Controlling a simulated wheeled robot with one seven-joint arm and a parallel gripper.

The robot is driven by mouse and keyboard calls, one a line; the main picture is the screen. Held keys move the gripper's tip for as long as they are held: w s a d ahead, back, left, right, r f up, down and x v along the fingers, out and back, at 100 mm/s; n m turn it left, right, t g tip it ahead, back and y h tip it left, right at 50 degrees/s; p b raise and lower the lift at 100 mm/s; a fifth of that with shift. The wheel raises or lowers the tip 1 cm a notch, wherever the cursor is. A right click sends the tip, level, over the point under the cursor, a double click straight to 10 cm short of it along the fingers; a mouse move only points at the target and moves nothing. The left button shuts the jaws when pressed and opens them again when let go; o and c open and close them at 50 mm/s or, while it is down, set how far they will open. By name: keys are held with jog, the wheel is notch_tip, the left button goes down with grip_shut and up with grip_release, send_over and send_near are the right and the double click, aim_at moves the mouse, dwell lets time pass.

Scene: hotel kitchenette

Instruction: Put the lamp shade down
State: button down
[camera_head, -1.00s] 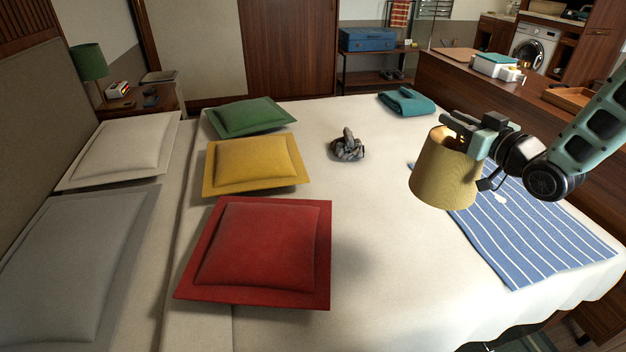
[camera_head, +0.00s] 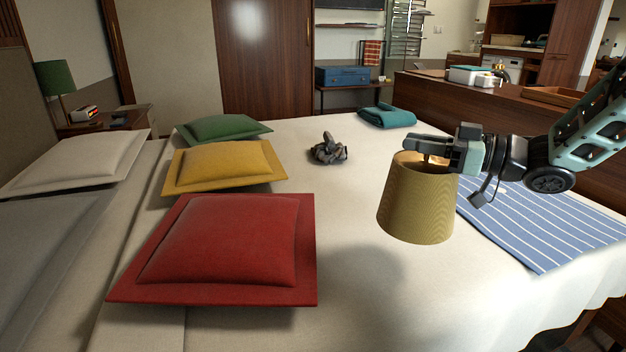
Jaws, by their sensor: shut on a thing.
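The lamp shade (camera_head: 416,205) is a yellow-tan ribbed cone, upright with its wider end down. My gripper (camera_head: 432,150) is shut on its upper rim and reaches in from the right. The shade hangs above the white bed (camera_head: 350,310), and a soft shadow lies on the cover below and to its left. A gap between shade and cover seems to remain, but its height is hard to judge.
Red (camera_head: 228,242), yellow (camera_head: 226,165) and green (camera_head: 222,129) cushions lie left of the shade. A dark crumpled object (camera_head: 327,149) and a folded teal cloth (camera_head: 387,116) lie farther back. A blue striped cloth (camera_head: 540,225) lies to the right. The front middle of the bed is clear.

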notch_tip(320, 180, down, 10)
jog(key=b, duration=0.4)
dwell(0.3)
jog(key=shift+f, duration=0.15)
jog(key=c, duration=1.2)
grip_release()
jog(key=shift+c, duration=0.2)
jog(key=p+v, duration=0.2)
jog(key=v, duration=1)
jog(key=shift+p, duration=0.35)
